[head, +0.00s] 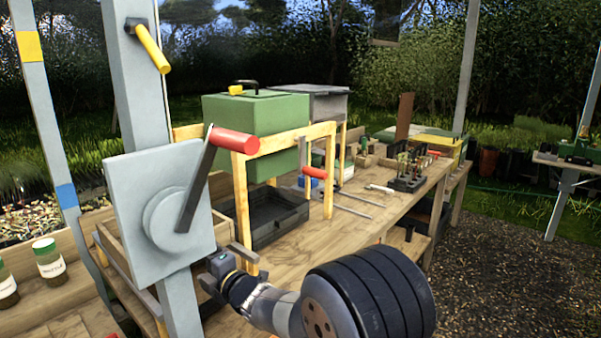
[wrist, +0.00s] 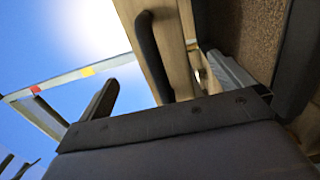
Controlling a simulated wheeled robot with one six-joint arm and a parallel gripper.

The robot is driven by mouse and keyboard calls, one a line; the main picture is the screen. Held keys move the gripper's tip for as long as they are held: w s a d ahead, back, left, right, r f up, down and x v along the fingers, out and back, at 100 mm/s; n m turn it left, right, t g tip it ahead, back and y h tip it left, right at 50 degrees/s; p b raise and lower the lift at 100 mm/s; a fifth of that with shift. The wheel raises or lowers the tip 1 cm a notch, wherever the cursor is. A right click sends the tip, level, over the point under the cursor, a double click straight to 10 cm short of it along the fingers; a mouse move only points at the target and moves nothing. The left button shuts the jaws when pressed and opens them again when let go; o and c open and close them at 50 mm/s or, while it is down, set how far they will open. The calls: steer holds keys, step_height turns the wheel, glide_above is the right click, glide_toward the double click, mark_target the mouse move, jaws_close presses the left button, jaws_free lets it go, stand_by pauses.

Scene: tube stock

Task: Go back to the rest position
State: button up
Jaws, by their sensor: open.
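My gripper (head: 224,267) is low in the middle of the head view, just right of the grey post and in front of the wooden bench (head: 290,262). My arm reaches to it from the lower right. In the wrist view the two fingers of my gripper (wrist: 165,86) stand wide apart with nothing between them. Beyond them are a wooden surface with a dark curved handle (wrist: 152,55) and bright sky. The head view does not show clearly whether the gripper touches anything.
A grey post with a plate (head: 160,205) and a red-handled crank (head: 234,142) stands close by. Behind it are a yellow wooden frame (head: 329,180), a green box (head: 275,112) and a black tray (head: 270,222). Jars (head: 50,262) stand at left. Gravel ground (head: 500,270) at right looks clear.

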steer(key=b+v, duration=0.4)
steer(key=v, duration=0.5)
steer(key=p+x, duration=0.5)
steer(key=x, duration=0.5)
steer(key=shift+w+a+r, duration=0.1)
steer(key=shift+r, duration=0.05)
steer(key=p+v, duration=0.3)
steer(key=v, duration=0.4)
steer(key=p+x, duration=0.4)
steer(key=x, duration=0.2)
steer(key=p+v, duration=0.1)
steer(key=v, duration=0.8)
steer(key=shift+s+d+p, duration=0.2)
steer(key=shift+p, duration=0.15)
